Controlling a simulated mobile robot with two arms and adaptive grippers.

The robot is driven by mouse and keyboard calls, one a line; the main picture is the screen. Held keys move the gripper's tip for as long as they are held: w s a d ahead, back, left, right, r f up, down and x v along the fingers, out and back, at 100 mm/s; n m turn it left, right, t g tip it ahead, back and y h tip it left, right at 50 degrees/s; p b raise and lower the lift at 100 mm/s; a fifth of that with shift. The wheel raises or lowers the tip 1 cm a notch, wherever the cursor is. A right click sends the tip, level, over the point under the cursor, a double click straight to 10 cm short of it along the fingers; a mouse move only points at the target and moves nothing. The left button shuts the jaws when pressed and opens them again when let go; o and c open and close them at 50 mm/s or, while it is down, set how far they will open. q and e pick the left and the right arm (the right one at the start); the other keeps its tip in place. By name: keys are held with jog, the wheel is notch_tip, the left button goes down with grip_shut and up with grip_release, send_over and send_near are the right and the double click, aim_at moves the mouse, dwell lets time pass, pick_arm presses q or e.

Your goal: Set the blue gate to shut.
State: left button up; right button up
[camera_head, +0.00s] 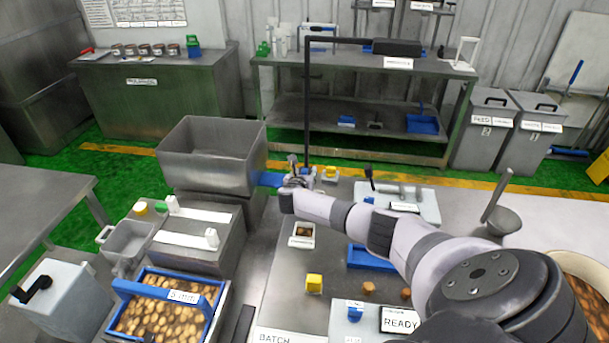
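The blue gate (268,180) shows as a flat blue piece sticking out to the right from the side of a grey open hopper (212,160). My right arm reaches in from the lower right, and its gripper (292,180) is at the right end of the blue piece. The gripper is small here and partly hidden by its own wrist, so I cannot tell whether its fingers touch or hold the gate. My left gripper is not in view.
A blue-framed basket (168,274) of brown pieces stands at the lower left. A yellow cube (314,283), a small white tray (302,235) and a READY display (400,320) are on the table below my arm. A thin black post (307,100) rises behind the gripper.

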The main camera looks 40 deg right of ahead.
jog(key=shift+w+d+f, duration=0.25)
jog(key=shift+w+d, duration=0.05)
jog(key=shift+d, duration=0.05)
jog(key=shift+c, duration=0.2)
grip_shut()
dwell(0.6)
